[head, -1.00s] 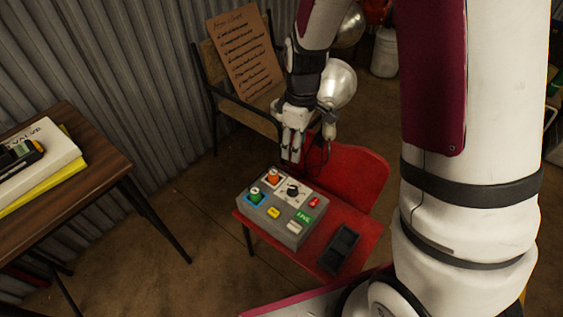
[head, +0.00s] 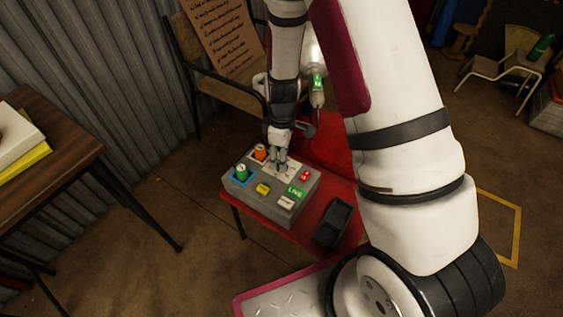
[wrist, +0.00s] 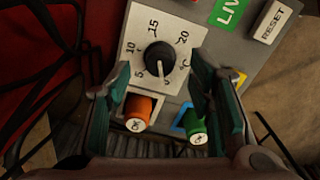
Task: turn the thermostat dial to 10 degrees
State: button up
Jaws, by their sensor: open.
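The thermostat dial (wrist: 160,57) is a black round knob on a pale plate (wrist: 188,82) marked 5, 10, 15, 20 and °C. Its white mark points towards the bottom of the wrist view, in the gap between the 5 and the °C. The plate is on top of a grey control box (head: 262,205). My gripper (head: 280,168) is over the box and hides the dial in the head view. In the wrist view its two open fingers (wrist: 160,92) stand left and right of the dial, apart from it, with nothing between them.
Beside the dial are an orange knob (wrist: 138,113), a green knob (wrist: 196,127), a green LIVE label (wrist: 228,11) and a RESET button (wrist: 272,22). The box sits on a red chair (head: 288,232) with a black tray (head: 333,222). A wooden table (head: 60,165) stands left.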

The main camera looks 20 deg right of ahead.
jog(key=shift+f+b, duration=0.3)
jog(key=shift+f, duration=0.85)
grip_shut()
